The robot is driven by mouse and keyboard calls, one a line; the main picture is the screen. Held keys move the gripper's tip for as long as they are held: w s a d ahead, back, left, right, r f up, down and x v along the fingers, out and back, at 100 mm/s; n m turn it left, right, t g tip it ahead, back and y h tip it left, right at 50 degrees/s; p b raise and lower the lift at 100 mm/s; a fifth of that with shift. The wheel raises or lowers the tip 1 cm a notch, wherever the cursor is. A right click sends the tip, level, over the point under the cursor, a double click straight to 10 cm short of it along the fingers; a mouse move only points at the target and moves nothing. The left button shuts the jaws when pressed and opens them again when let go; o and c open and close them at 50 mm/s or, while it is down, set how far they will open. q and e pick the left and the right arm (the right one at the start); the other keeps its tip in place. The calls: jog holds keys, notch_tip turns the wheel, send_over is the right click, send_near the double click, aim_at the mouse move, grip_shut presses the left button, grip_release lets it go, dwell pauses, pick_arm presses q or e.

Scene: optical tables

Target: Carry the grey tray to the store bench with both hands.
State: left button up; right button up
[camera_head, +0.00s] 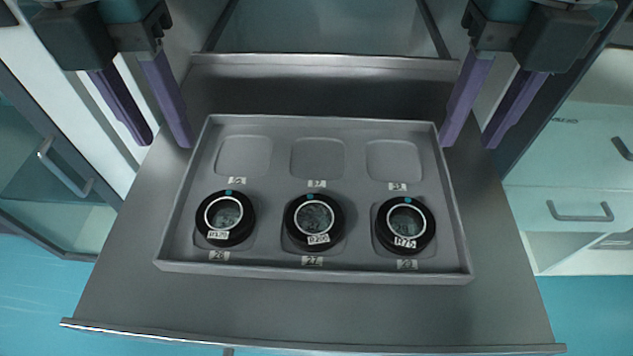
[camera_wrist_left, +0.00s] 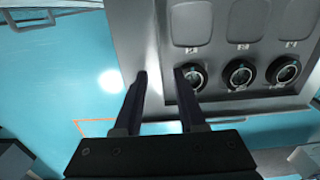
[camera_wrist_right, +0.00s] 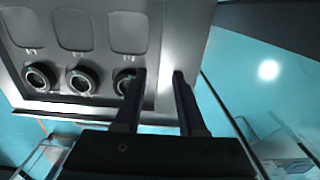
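The grey tray (camera_head: 318,272) lies flat on a pulled-out grey metal shelf or drawer. Its front row holds three black round mounts: a left one (camera_head: 226,218), a middle one (camera_head: 314,221) and a right one (camera_head: 405,225). The three back recesses are empty. My left gripper (camera_head: 168,143) is open, fingers pointing down near the tray's back left corner. My right gripper (camera_head: 468,143) is open near the back right corner. The tray also shows in the left wrist view (camera_wrist_left: 215,62) and the right wrist view (camera_wrist_right: 100,55). I cannot tell whether any finger touches it.
The metal shelf (camera_head: 310,310) has bare room in front of the tray. A cabinet with a handle (camera_head: 65,170) stands at the left. White drawers (camera_head: 560,205) stand at the right. Blue floor (camera_head: 35,290) shows beside the shelf.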

aim_at(186, 175)
pick_arm(q)
notch_tip(186, 175, down, 7)
jog(key=shift+r, duration=0.2)
pick_arm(e)
notch_tip(186, 175, down, 7)
jog(key=shift+r, duration=0.15)
pick_arm(q)
jog(key=shift+c, duration=0.2)
pick_arm(e)
jog(key=shift+c, duration=0.2)
pick_arm(q)
grip_shut()
pick_arm(e)
grip_shut()
dwell(0.4)
